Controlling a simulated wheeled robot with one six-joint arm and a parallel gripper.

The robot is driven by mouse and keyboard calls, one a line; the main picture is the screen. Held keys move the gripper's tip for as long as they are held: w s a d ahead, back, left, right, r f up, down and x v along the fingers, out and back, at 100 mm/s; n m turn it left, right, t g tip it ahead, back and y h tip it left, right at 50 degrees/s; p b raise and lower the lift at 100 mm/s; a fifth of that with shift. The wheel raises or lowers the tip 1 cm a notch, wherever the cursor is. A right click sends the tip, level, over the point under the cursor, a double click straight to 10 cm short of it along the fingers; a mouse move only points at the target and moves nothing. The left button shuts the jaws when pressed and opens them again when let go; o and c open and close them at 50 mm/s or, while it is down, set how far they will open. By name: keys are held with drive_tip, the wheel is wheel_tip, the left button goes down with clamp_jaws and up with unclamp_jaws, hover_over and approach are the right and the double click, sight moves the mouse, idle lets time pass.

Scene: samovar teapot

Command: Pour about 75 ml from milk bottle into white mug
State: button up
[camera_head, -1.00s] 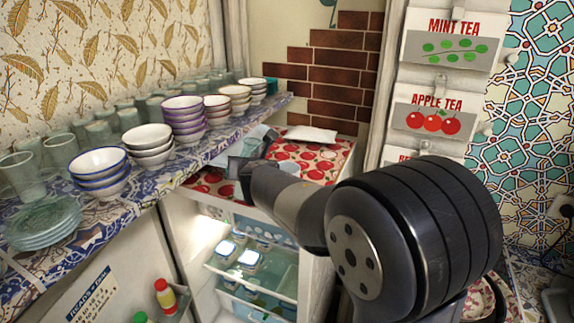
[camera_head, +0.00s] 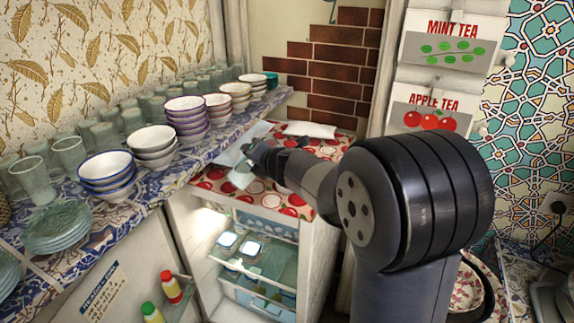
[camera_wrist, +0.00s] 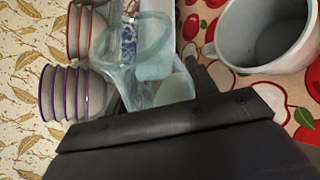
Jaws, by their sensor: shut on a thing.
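My gripper (camera_head: 252,163) is over the counter's back corner, shut on a pale, see-through bottle (camera_head: 241,176), which I take for the milk bottle. In the wrist view the bottle (camera_wrist: 165,88) lies just beyond the dark gripper body, which hides part of it. I cannot tell how far it is tilted. The white mug (camera_wrist: 225,42) is at upper right in the wrist view, on a red apple-print cloth (camera_wrist: 305,112). Its grey inside shows no clear liquid. The mug is apart from the bottle. I cannot make it out surely in the head view.
A tiled shelf (camera_head: 150,195) on the left bears glasses, plates (camera_head: 57,224) and stacked bowls (camera_head: 107,178). An open fridge (camera_head: 310,265) stands below the cloth. A white packet (camera_head: 310,130) lies at the back. Tea boxes (camera_head: 432,108) hang at the right.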

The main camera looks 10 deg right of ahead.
drive_tip(key=shift+a+f+m+y+b, duration=0.25)
drive_tip(key=shift+f+m+y, duration=0.35)
drive_tip(key=shift+m, duration=0.3)
drive_tip(key=shift+f+m+y, duration=0.2)
drive_tip(key=shift+m+y, duration=0.2)
drive_tip(key=shift+m, duration=0.2)
drive_tip(key=shift+d+r+p, duration=0.1)
drive_tip(key=shift+r+p, duration=0.15)
drive_tip(key=shift+p, duration=0.05)
drive_tip(key=shift+d+r+m+y+p, duration=0.3)
drive_tip(key=shift+r+m+y+p, duration=0.1)
drive_tip(key=shift+m+p, duration=0.3)
drive_tip(key=shift+a+r+m+y+p, duration=0.2)
drive_tip(key=shift+a+m+y+p, duration=0.1)
idle(0.6)
drive_tip(key=shift+r, duration=0.2)
idle(0.7)
drive_tip(key=shift+a+f+m, duration=0.1)
drive_tip(key=shift+a+m, duration=0.1)
drive_tip(key=shift+m, duration=0.2)
idle(0.5)
